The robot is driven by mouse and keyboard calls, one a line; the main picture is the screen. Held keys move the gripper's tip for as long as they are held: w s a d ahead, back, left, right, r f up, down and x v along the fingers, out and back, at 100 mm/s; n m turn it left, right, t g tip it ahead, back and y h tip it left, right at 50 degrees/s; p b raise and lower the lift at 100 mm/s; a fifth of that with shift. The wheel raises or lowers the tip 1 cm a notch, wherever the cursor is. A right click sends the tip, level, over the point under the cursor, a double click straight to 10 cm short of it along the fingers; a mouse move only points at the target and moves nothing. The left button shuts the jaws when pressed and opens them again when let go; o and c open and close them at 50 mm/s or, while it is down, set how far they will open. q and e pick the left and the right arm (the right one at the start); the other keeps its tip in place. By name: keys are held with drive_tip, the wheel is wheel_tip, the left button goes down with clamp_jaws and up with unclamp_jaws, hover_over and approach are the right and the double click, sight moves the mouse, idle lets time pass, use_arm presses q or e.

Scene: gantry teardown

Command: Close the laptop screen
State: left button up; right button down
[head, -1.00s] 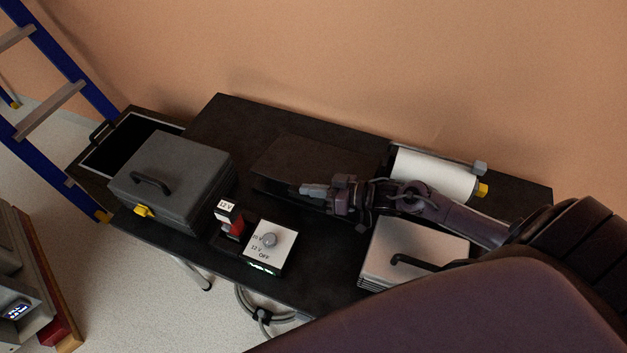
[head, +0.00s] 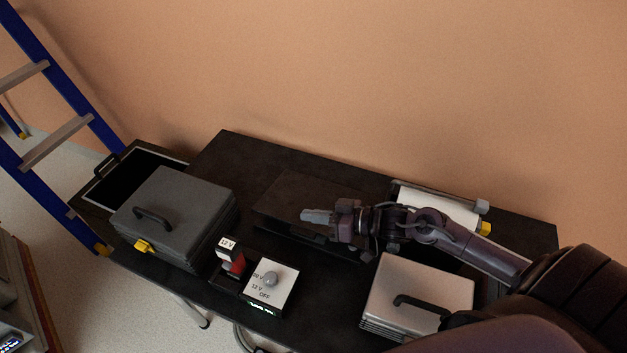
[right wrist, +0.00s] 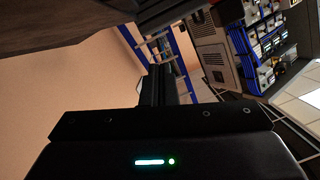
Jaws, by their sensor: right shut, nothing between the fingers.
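The laptop (head: 285,192) is a dark, flat slab in the middle of the black table in the head view. Its lid lies low, close to the base; whether a small gap is left between them I cannot tell. My right gripper (head: 304,216) is shut and empty, its fingers pointing left over the laptop's front right part. The gripper and wrist hide part of the lid's front edge. Whether the fingers touch the lid I cannot tell. The shut fingers also show in the right wrist view (right wrist: 158,87). My left gripper is not in view.
A grey case (head: 185,205) stands left of the laptop. A switch box (head: 272,283) and a red-and-black 12 V block (head: 230,262) stand in front. A silver case (head: 420,285) and a white paper roll (head: 435,205) are at right. A blue ladder (head: 75,140) stands left.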

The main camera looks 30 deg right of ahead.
wheel_tip(320, 180, up, 14)
drive_tip(key=f, duration=0.1)
drive_tip(key=s+d+f+n+g+h+p, duration=0.2)
drive_tip(key=s+d+f+g+h, duration=0.1)
drive_tip(key=d+f+g, duration=0.4)
drive_tip(key=t, duration=0.2)
hover_over(299, 230)
drive_tip(key=s+d, duration=0.1)
drive_tip(key=d, duration=0.2)
wheel_tip(299, 230, down, 7)
drive_tip(key=shift+a+f+p, duration=0.1)
drive_tip(key=shift+a+p, duration=0.05)
drive_tip(key=shift+p, duration=0.25)
drive_tip(key=shift+s+a+f+h+p, duration=0.1)
drive_tip(key=shift+s+f+h+p, duration=0.1)
drive_tip(key=shift+f, duration=0.4)
drive_tip(key=shift+s+a+f+h+p, duration=0.1)
drive_tip(key=shift+s+f, duration=0.05)
drive_tip(key=shift+f, duration=0.45)
drive_tip(key=shift+s+f, duration=0.15)
drive_tip(key=shift+f, duration=0.55)
